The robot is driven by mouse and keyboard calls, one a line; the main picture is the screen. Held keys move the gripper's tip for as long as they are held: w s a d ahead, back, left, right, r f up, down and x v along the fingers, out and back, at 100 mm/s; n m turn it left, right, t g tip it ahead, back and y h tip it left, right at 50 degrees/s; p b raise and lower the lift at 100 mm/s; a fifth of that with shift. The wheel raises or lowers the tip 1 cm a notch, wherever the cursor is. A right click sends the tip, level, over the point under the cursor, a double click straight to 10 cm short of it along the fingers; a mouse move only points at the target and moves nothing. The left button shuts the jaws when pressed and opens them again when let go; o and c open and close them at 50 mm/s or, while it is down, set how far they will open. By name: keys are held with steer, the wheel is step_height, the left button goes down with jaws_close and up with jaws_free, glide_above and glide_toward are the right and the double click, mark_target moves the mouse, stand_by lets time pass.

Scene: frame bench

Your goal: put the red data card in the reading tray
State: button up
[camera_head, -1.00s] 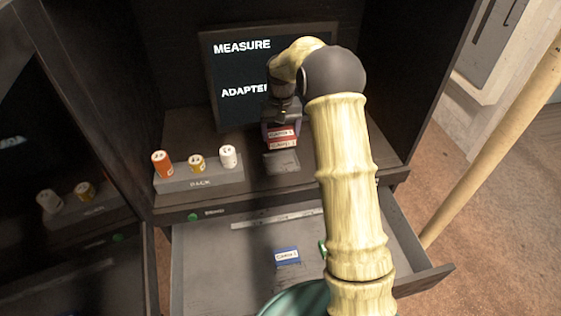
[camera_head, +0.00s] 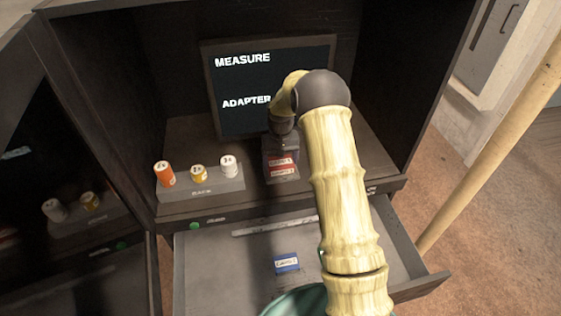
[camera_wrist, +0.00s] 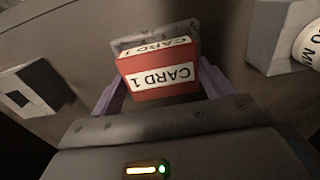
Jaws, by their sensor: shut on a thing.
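The red data card (camera_wrist: 160,82), labelled CARD 1, is between the purple fingers of my gripper (camera_wrist: 158,90) in the wrist view. The gripper is shut on it. In the head view the card (camera_head: 282,167) shows below my gripper (camera_head: 281,147), over a small grey tray (camera_head: 284,178) on the bench shelf. The same tray (camera_wrist: 185,30) shows partly behind the card in the wrist view. The card hides much of the tray, so I cannot tell whether the card touches its floor.
A grey rack (camera_head: 205,187) with orange, yellow and white cylinders stands left of the tray. A screen (camera_head: 235,75) reading MEASURE and ADAPTER stands behind. Below, an open drawer (camera_head: 215,265) holds a blue card (camera_head: 286,263). A grey block (camera_wrist: 35,88) lies left in the wrist view.

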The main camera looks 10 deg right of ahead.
mark_target(281, 162)
steer(key=shift+f, duration=0.85)
steer(key=shift+f, duration=0.2)
steer(key=o, duration=1)
steer(key=shift+r, duration=0.2)
step_height(281, 162, up, 12)
steer(key=b, duration=0.3)
